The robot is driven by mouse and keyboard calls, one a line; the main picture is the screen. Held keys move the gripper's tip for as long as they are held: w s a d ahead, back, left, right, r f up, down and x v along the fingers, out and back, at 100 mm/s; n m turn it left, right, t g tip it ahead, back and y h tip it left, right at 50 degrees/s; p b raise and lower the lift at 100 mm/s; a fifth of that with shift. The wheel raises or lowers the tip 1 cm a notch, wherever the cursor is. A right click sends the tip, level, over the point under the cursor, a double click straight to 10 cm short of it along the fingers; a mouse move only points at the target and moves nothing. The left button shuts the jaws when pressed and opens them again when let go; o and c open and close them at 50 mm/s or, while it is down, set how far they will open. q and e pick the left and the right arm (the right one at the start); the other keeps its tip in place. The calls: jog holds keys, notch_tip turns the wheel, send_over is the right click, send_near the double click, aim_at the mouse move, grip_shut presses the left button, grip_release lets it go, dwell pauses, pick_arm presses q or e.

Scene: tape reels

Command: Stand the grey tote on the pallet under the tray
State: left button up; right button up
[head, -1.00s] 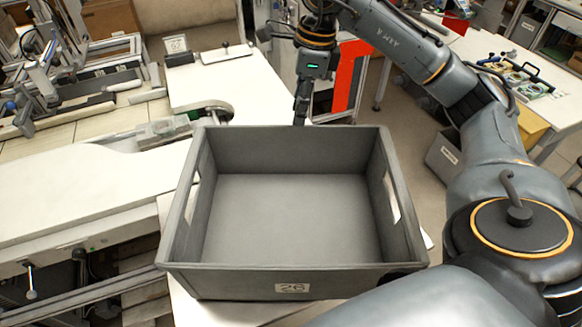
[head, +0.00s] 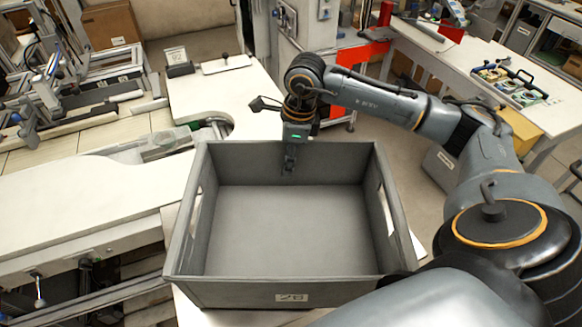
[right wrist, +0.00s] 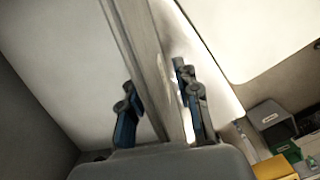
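The grey tote (head: 290,291), empty and labelled 26, stands upright on a white surface in front of me. My right gripper (head: 289,165) is at the middle of its far wall in the head view. In the right wrist view its two fingers (right wrist: 163,98) are apart, one on each side of the tote's wall (right wrist: 148,50), with a gap showing on the right side. A tray (head: 507,84) with a dark handle and several reels lies on the white table at the right. I cannot make out a pallet. My left gripper is not in view.
A white worktop (head: 215,92) with a label stand (head: 177,60) lies beyond the tote. A conveyor-like bench (head: 80,205) is at the left. A grey bin (head: 440,168) and a yellow box (head: 522,132) are by the right table. Open floor (head: 372,150) lies between.

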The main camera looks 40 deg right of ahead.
jog(key=shift+c, duration=0.4)
grip_shut()
jog(key=shift+r, duration=0.2)
